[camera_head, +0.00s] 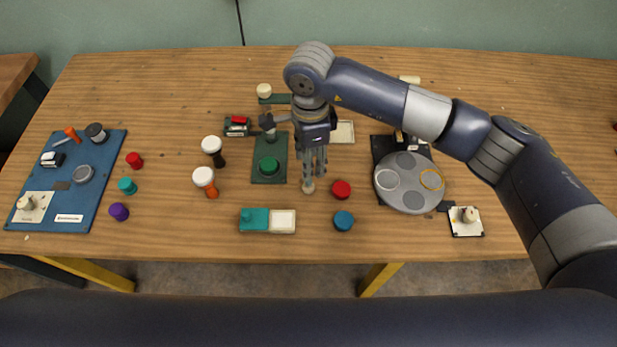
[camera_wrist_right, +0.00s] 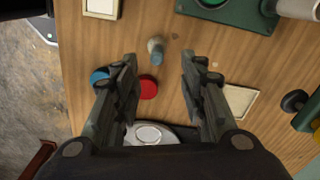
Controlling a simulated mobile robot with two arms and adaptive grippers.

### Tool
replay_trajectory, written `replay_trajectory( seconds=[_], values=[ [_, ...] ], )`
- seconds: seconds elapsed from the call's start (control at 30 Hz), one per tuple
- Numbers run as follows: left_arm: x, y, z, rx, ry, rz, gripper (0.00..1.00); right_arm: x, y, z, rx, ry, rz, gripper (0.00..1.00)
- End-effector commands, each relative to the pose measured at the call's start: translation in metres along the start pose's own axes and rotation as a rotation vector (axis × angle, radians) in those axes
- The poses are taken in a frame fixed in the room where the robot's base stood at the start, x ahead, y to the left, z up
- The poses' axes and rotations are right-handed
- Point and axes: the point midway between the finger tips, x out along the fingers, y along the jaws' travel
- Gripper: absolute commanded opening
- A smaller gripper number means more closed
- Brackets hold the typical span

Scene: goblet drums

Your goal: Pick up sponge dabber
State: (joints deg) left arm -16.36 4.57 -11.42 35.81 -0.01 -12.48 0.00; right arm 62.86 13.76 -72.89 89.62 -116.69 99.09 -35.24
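A small upright piece with a pale rounded end (camera_head: 308,187) stands on the wooden table below my right gripper; it may be the sponge dabber. In the right wrist view it shows as a short grey peg (camera_wrist_right: 156,46). My right gripper (camera_head: 313,172) points down, its fingers apart with nothing between them. In the wrist view the peg lies just past the open fingertips (camera_wrist_right: 159,58), roughly midway between them. Two mushroom-shaped pieces with white heads, one with a black handle (camera_head: 218,159) and one with an orange handle (camera_head: 211,192), stand to the left. My left gripper is not in view.
A red disc (camera_head: 341,189) and a blue disc (camera_head: 344,220) lie close right of the gripper. A green plate with a knob (camera_head: 268,166) is close left. A teal and white tray (camera_head: 269,229) is in front. A grey turntable (camera_head: 410,200) stands right. A blue board (camera_head: 97,150) lies far left.

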Motion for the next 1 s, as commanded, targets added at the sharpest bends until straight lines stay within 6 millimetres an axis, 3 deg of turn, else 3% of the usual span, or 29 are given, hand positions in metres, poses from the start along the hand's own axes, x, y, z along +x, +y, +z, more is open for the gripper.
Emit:
replay_trajectory(
  seconds=[0.1, 0.23, 0.37, 0.6, 0.87, 0.9, 1.0],
  values=[
    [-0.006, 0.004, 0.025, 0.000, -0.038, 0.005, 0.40, 0.014, 0.000, 0.001, 0.001, -0.001, 0.001, 0.39],
    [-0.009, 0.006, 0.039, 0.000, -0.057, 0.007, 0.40, 0.022, 0.001, 0.001, 0.000, -0.002, 0.000, 0.39],
    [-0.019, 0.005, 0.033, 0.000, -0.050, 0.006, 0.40, 0.035, 0.004, 0.003, 0.001, -0.003, 0.003, 0.39],
    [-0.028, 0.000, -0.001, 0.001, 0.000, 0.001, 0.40, 0.067, 0.004, 0.005, 0.001, -0.002, 0.000, 0.39],
    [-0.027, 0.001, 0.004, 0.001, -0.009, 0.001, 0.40, 0.072, 0.004, 0.005, -0.001, -0.002, -0.002, 0.39],
    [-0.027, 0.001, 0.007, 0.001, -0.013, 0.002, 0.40, 0.072, 0.004, 0.005, -0.001, -0.002, -0.002, 0.36],
    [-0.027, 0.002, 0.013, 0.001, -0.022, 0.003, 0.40, 0.072, 0.004, 0.005, 0.000, -0.002, -0.002, 0.14]
  ],
)
